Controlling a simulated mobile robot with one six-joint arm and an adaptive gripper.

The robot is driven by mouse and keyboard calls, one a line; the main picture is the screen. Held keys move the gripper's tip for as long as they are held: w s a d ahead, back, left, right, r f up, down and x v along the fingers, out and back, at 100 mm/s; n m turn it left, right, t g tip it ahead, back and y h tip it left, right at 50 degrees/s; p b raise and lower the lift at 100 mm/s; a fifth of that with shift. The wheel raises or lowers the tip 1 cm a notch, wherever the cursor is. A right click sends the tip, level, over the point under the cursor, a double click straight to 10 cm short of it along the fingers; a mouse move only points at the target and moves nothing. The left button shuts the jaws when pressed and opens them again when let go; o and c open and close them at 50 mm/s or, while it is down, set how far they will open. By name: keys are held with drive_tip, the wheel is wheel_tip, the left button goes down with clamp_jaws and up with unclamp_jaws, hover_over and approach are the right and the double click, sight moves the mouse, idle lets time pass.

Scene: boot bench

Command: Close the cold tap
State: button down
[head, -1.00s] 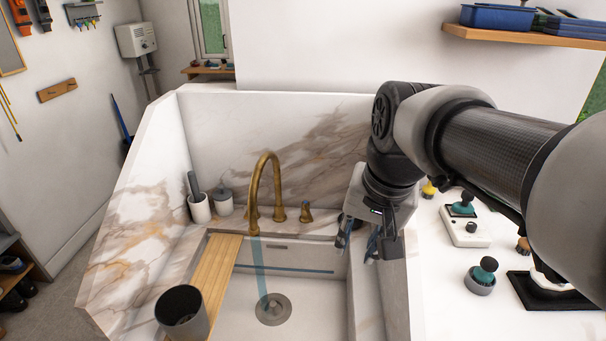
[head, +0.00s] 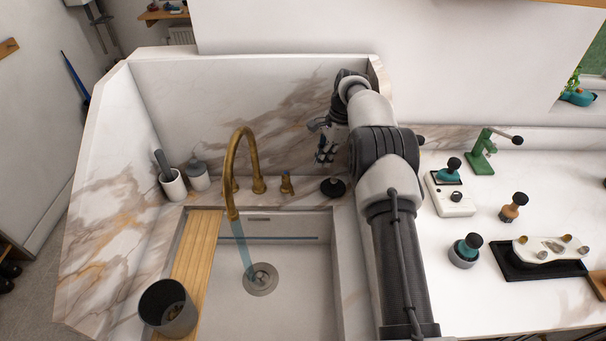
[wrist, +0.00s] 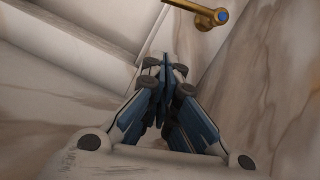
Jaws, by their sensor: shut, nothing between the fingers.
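The brass tap (head: 240,155) has a tall curved spout over the sink (head: 300,268), and a stream of water (head: 241,248) falls from it toward the drain.
A black round object (head: 332,188) sits on the ledge below my gripper. A wooden board (head: 198,255) with a dark cup (head: 168,307) spans the sink's left side. The marble back wall (head: 270,100) rises close behind. Espresso tools crowd the right counter.

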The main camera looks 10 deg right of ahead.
sight(289, 184)
drive_tip(key=shift+m, duration=0.3)
drive_tip(key=b+x, duration=0.2)
drive_tip(key=x, duration=1)
drive_tip(key=shift+w+d+b, duration=0.15)
drive_tip(key=shift+b, duration=0.2)
drive_tip(key=a, duration=0.1)
drive_tip(key=a+r, duration=0.1)
drive_tip(key=a, duration=0.1)
drive_tip(key=shift+a, duration=0.1)
drive_tip(key=shift+a+r, duration=0.1)
drive_tip(key=shift+a, duration=0.1)
